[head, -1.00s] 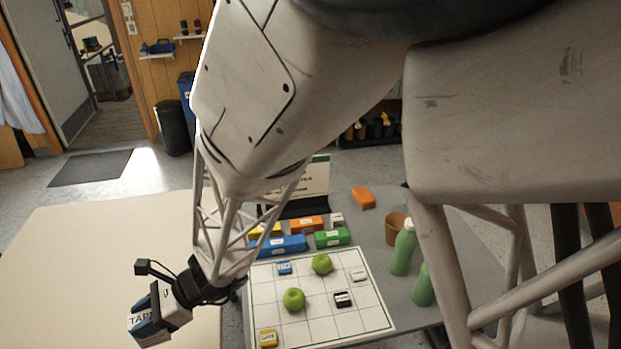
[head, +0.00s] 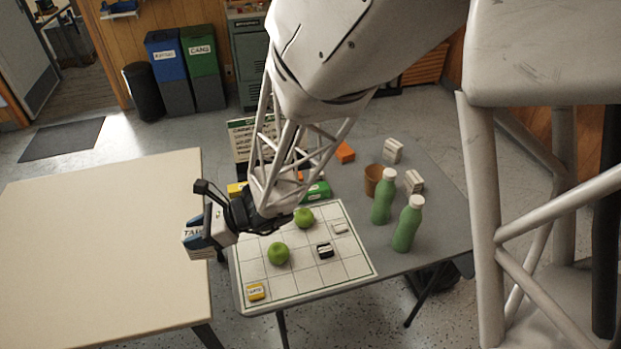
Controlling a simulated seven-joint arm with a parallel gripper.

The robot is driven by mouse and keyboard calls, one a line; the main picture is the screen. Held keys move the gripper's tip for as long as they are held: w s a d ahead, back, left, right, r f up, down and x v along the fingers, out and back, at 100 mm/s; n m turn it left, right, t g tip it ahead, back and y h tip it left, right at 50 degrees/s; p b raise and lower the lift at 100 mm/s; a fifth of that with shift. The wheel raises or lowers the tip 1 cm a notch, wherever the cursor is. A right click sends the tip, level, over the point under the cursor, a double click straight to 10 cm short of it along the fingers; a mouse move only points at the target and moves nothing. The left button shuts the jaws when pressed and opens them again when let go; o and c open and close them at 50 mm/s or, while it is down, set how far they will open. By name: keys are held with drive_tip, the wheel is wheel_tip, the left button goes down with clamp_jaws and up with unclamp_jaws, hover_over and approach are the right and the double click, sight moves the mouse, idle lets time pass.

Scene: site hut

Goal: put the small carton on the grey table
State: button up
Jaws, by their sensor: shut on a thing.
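My gripper (head: 203,236) is shut on a small white carton (head: 197,254) with dark lettering that starts "TA". It holds the carton in the air by the right edge of the beige table (head: 100,250), left of the grey table (head: 437,228). The gripper's fingers cover part of the carton. The grey table stands to the right and carries a white gridded mat (head: 350,271) at its left part. My arm hides part of the table's back left.
Green bottles (head: 407,224), a brown pot (head: 374,180), white boxes (head: 393,150) and an orange block (head: 345,153) stand beyond. Bare grey tabletop shows at the right.

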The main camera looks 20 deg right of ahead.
drive_tip(key=w+d+m+t, duration=0.3)
drive_tip(key=d+t, duration=0.1)
drive_tip(key=d, duration=0.7)
drive_tip(key=m+t+h, duration=0.7)
drive_tip(key=m+h, duration=0.1)
drive_tip(key=m, duration=0.1)
hover_over(364, 250)
drive_tip(key=shift+f, duration=2.65)
drive_tip(key=shift+f, duration=0.1)
drive_tip(key=shift+f, duration=2.1)
drive_tip(key=shift+f, duration=1.8)
drive_tip(key=shift+f, duration=0.15)
